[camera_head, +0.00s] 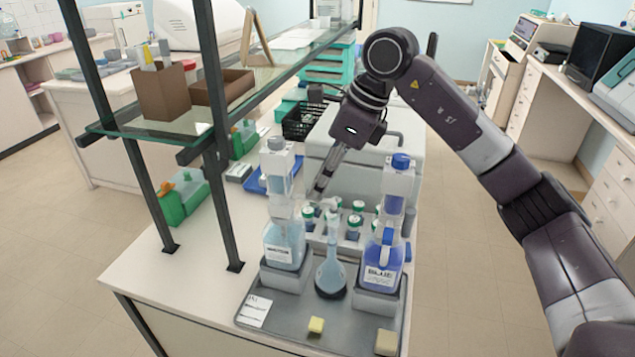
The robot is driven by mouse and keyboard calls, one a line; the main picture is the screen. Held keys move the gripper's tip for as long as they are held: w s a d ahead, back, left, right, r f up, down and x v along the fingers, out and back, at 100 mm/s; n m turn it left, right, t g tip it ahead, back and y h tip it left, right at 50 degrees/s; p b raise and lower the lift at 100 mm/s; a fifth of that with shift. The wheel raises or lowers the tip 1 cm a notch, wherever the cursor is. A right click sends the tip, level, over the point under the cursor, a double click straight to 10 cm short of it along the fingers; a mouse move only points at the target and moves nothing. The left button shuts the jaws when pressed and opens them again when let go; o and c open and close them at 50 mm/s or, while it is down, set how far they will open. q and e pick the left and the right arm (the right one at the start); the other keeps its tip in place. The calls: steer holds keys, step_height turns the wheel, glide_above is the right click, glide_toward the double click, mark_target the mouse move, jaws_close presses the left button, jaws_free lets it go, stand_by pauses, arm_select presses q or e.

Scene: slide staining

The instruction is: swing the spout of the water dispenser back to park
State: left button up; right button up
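A clear dispenser bottle (284,243) with pale liquid and a grey cap stands at the left of a grey tray (270,325), and I take it for the water dispenser. Its spout is hard to make out among the glassware and my gripper's fingers. A second dispenser (383,255) with blue liquid and a blue cap stands at the tray's right. A long-necked flask (332,268) with pale liquid stands between them. My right gripper (317,190) points down just right of the clear dispenser's upper part. Its fingers look close together, but their gap is unclear. My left gripper is out of view.
Several small green-capped bottles (354,222) stand behind the flask. A glass shelf (185,122) on dark posts rises at the left. A large white unit (411,149) stands behind the dispensers. Two yellowish blocks (316,325) lie at the tray's front.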

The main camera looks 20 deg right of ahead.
steer(key=shift+w+x, duration=0.2)
steer(key=shift+x, duration=0.9)
steer(key=shift+f, duration=0.2)
steer(key=c, duration=0.7)
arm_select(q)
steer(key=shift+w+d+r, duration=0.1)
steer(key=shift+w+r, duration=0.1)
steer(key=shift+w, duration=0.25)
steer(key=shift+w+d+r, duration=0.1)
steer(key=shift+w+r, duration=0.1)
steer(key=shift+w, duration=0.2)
arm_select(e)
jaws_close()
